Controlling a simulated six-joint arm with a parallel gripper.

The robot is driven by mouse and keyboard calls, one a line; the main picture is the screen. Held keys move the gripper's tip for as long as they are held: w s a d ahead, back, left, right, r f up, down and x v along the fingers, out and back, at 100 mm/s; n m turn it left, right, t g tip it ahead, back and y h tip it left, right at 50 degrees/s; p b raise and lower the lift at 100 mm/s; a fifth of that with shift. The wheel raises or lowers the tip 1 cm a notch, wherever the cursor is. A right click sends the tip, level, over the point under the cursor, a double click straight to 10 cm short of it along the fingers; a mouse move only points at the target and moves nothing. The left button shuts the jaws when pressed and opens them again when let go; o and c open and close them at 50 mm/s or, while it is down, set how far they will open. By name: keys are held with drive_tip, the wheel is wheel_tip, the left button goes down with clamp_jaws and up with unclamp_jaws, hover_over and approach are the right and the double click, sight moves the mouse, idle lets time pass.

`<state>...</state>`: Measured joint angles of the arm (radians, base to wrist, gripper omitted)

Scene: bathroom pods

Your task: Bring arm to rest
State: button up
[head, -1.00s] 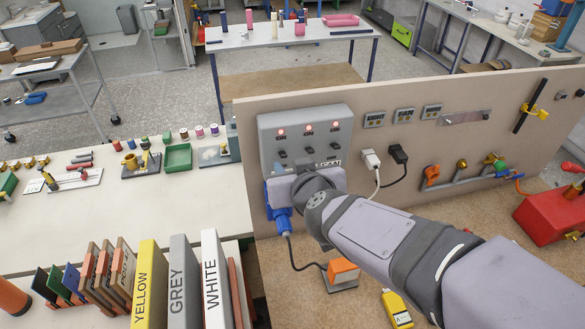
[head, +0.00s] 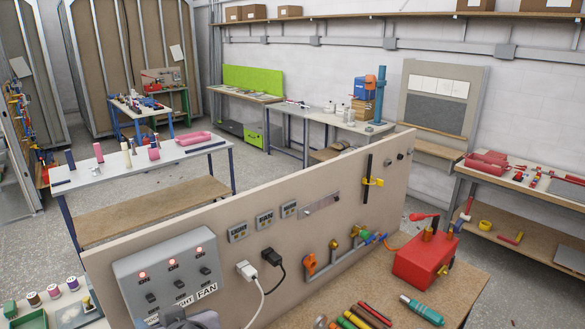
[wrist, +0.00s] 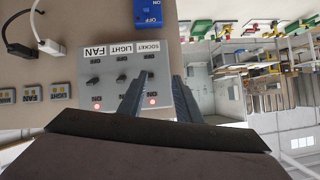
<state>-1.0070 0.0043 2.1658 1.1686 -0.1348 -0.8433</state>
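My gripper (wrist: 160,75) shows in the wrist view with two dark ribbed fingers apart and nothing visible between them. The fingers point at the grey switch panel (wrist: 82,76), which appears upside down there, with labels SOCKET, LIGHT and FAN; contact cannot be told. In the head view the panel (head: 130,266) stands on the beige board with three red lamps lit above its switches. A blue switch box marked OFF (wrist: 148,13) shows near the panel in the wrist view.
White and black plugs (head: 246,270) with cables sit on the beige board (head: 215,266). Right of them are a pipe with coloured valves (head: 334,244) and a red tank (head: 424,258). Several coloured tools (head: 357,318) lie on the brown bench top in front.

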drive_tip(key=s+f+g, duration=0.4)
drive_tip(key=s, duration=0.3)
drive_tip(key=s+d+f+n+g+h, duration=0.1)
drive_tip(key=s+d+f+g+h, duration=0.3)
drive_tip(key=s+d+f, duration=0.55)
drive_tip(key=w+d+f+m+h+b, duration=0.1)
drive_tip(key=w+d+f+m+b, duration=0.1)
drive_tip(key=d, duration=0.9)
drive_tip(key=w+d+f+m+h+b, duration=0.2)
drive_tip(key=d+f, duration=0.5)
drive_tip(key=d, duration=0.4)
drive_tip(key=w+d+f+m+h+b, duration=0.2)
drive_tip(key=w+d+f+m+b, duration=0.2)
drive_tip(key=d, duration=0.6)
drive_tip(key=shift+d+f+b, duration=0.4)
drive_tip(key=shift+f+b, duration=0.35)
drive_tip(key=shift+b, duration=0.15)
